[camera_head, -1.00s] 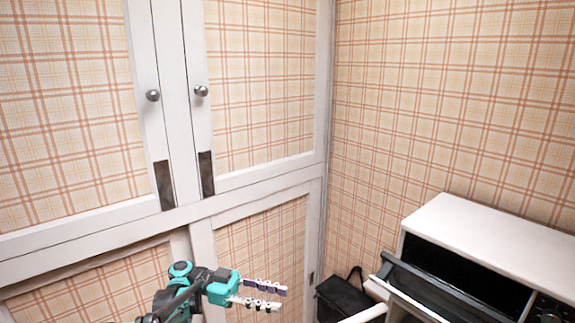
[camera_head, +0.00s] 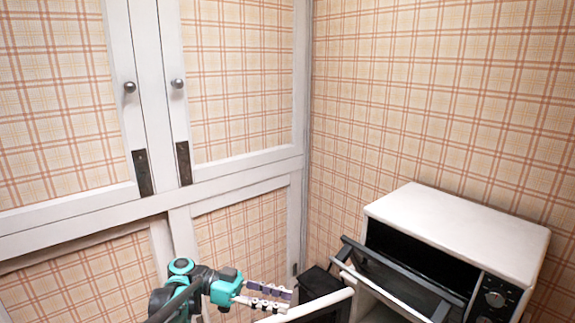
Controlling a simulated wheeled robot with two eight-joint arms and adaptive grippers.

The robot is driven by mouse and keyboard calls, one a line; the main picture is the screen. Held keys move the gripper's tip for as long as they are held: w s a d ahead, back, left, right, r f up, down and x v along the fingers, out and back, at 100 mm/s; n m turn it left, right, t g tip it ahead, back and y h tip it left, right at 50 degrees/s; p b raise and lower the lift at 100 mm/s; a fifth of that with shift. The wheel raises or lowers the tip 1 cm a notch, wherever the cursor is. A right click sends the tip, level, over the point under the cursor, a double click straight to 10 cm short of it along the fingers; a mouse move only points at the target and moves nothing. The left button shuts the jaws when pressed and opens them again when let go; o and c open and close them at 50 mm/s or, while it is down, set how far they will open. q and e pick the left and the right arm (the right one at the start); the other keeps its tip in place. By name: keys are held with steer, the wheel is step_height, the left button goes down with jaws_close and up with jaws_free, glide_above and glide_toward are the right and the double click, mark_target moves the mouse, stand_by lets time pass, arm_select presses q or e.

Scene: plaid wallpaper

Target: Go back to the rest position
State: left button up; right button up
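My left gripper (camera_head: 287,301) is at the bottom centre, in front of the lower cupboard panel. Its teal and black arm comes in from the bottom left. The two pale, studded fingers point right with a gap between them, and nothing shows between them. The fingertips overlap in the picture with a white-edged panel at the bottom; I cannot tell whether they touch it. My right gripper is not in view.
A white oven-like appliance (camera_head: 455,222) with its dark front flap (camera_head: 395,277) hanging open stands at the right. A white-edged panel (camera_head: 322,303) juts out left of it. A black bag-like object (camera_head: 316,281) is behind. The tall cupboard (camera_head: 70,212) at left is shut.

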arm_select(q)
steer(key=s+f+n+t+y+b, duration=0.2)
steer(key=s+f+n+y+b, duration=0.25)
steer(key=f, duration=0.25)
steer(key=s+f+n+t+y+b, duration=0.3)
steer(key=s+f+n+b, duration=0.15)
steer(key=f+n, duration=0.2)
steer(key=s+a+f+n+t+y+b, duration=0.2)
steer(key=s+a+f+n+y+b, duration=0.1)
steer(key=a+f, duration=0.4)
steer(key=s+a+f+n+t+y+b, duration=0.3)
steer(key=s+a+f+y+b, duration=0.3)
steer(key=f, duration=0.5)
steer(key=shift+a+n+b, duration=0.7)
steer(key=shift+a+b, duration=0.4)
steer(key=shift+b, duration=0.05)
